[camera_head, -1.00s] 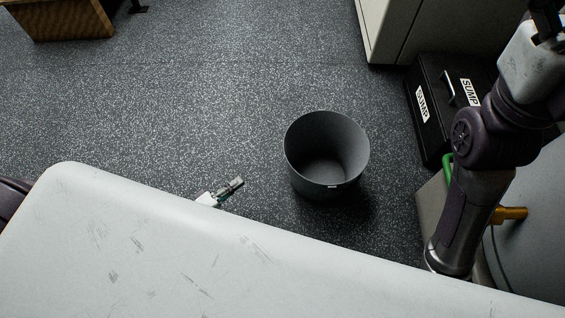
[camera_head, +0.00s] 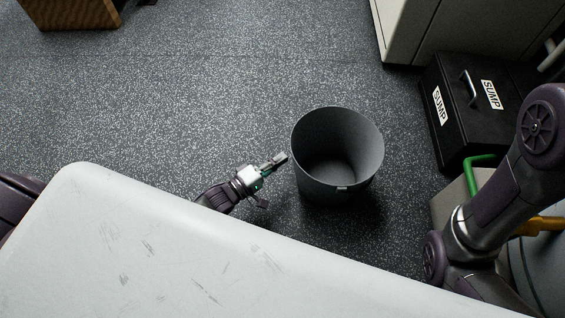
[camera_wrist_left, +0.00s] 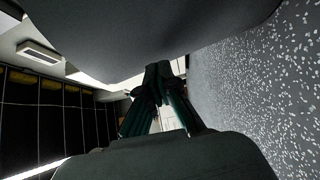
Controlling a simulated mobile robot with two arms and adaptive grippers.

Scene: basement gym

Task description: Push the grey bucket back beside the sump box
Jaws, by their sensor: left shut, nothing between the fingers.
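The grey bucket (camera_head: 318,186) stands upright and empty on the speckled floor, in the middle of the head view. The black sump box (camera_head: 459,143), with white SUMP labels, stands to its right with a strip of bare floor between them. My left gripper (camera_head: 280,159) is shut and empty, with its tips at the bucket's left side; I cannot tell if they touch. In the left wrist view the closed fingers (camera_wrist_left: 159,77) point at a dark curved surface, likely the bucket (camera_wrist_left: 150,38), that fills the top. My right arm shows at the right, but its gripper is out of view.
A pale cabinet (camera_head: 440,30) stands behind the sump box. A wooden piece (camera_head: 75,12) is at the top left. The floor left of and behind the bucket is clear.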

